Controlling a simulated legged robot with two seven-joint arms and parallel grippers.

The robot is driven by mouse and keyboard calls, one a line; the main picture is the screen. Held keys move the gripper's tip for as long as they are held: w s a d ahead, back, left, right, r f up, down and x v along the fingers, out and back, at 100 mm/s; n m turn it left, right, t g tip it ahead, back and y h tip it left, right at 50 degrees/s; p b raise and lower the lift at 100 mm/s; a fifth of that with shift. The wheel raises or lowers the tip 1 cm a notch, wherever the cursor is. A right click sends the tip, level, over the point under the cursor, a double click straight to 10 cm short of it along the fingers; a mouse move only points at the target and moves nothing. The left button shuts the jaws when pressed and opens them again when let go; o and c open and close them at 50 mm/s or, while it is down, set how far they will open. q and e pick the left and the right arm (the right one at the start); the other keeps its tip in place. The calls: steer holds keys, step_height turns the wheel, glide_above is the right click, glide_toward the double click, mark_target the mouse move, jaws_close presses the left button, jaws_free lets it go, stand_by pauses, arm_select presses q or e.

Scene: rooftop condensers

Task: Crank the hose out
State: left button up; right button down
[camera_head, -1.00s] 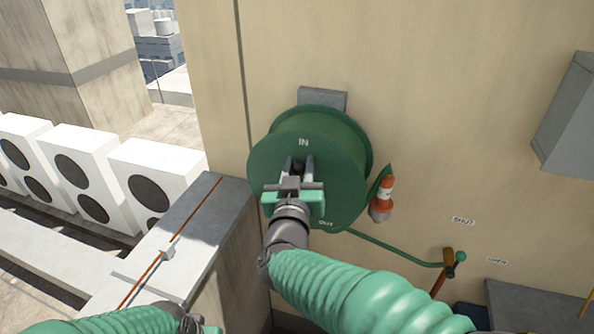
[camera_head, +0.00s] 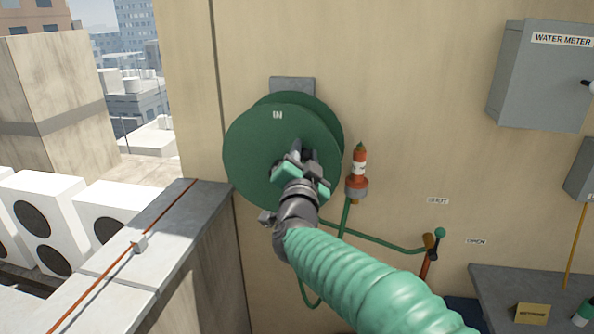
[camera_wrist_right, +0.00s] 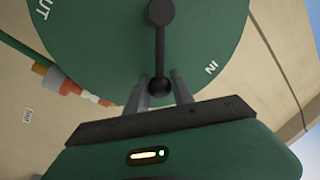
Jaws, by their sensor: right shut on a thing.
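The green hose reel (camera_head: 250,155) is mounted on the beige wall, its disc marked IN at the top; the wrist view shows IN and OUT on the disc (camera_wrist_right: 105,45). My right gripper (camera_head: 303,153) is in front of the disc, right of its middle. In the wrist view its fingers (camera_wrist_right: 163,90) are shut on the dark knob of the crank handle (camera_wrist_right: 160,50), which runs from the hub. The orange and white nozzle (camera_head: 359,167) points up at the reel's right. Green hose (camera_head: 346,215) hangs below it and loops under the reel, partly behind my arm. My left gripper is out of view.
A tap (camera_head: 428,245) with a green-knobbed lever stands lower right, near small SHUT (camera_head: 438,200) and OPEN labels. A grey WATER METER box (camera_head: 540,80) juts from the wall. A parapet (camera_head: 185,225) and white condensers (camera_head: 40,220) are at left.

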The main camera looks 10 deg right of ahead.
step_height(320, 180, down, 13)
steer(key=a+m+g+h+b, duration=0.2)
steer(key=m+h+b, duration=0.3)
steer(key=m+b, duration=1.3)
steer(key=shift+w+a+m, duration=0.25)
steer(key=shift+w+m, duration=0.2)
steer(key=shift+m, duration=2.45)
steer(key=shift+f, duration=0.2)
steer(key=c, duration=1.4)
jaws_free()
steer(key=shift+r, duration=0.15)
